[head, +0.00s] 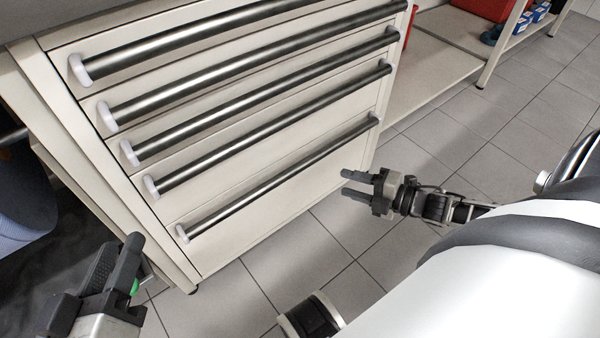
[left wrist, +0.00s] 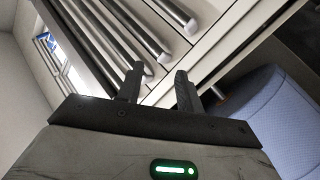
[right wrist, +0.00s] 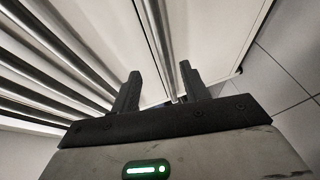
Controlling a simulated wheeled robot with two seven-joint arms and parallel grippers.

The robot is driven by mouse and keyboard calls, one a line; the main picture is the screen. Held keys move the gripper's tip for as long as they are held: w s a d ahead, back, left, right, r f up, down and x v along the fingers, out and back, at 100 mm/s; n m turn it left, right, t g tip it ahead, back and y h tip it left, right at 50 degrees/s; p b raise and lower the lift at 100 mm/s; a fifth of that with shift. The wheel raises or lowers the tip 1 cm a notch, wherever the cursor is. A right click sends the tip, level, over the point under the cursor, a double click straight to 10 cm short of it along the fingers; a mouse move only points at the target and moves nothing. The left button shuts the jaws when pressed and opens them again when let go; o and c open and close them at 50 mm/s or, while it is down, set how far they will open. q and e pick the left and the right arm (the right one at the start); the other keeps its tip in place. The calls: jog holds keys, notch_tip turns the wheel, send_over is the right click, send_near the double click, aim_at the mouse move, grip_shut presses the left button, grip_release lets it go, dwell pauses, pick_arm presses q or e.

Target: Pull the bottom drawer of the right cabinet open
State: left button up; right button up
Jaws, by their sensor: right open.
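The right cabinet (head: 75,125) is cream-white with several drawers, each with a long steel bar handle. The bottom drawer (head: 270,215) looks shut, flush with the cabinet front. Its bar handle (head: 280,178) has a pale end cap at the left. My right gripper (head: 344,182) is open and empty, just in front of the drawer's right part, fingers toward it. In the right wrist view a bar handle (right wrist: 155,35) runs between the fingers' directions; contact cannot be told. My left gripper (head: 115,260) is open and empty, left of the cabinet's lower left corner.
Grey tiled floor (head: 510,155) is clear in front and to the right. A low shelf (head: 430,70) with red and blue items stands beyond the cabinet. A blue rounded object (head: 22,205) is at the far left.

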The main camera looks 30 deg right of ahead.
aim_at(301, 170)
jog(key=shift+b+x, duration=2.55)
jog(key=shift+x, duration=4.25)
pick_arm(q)
notch_tip(301, 170, up, 8)
jog(key=w+m+t+h, duration=0.2)
jog(key=m+t+h, duration=0.1)
jog(key=m+t, duration=0.2)
jog(key=shift+w+a+f, duration=0.15)
jog(key=shift+a, duration=0.2)
pick_arm(e)
jog(key=shift+a, duration=0.1)
grip_shut()
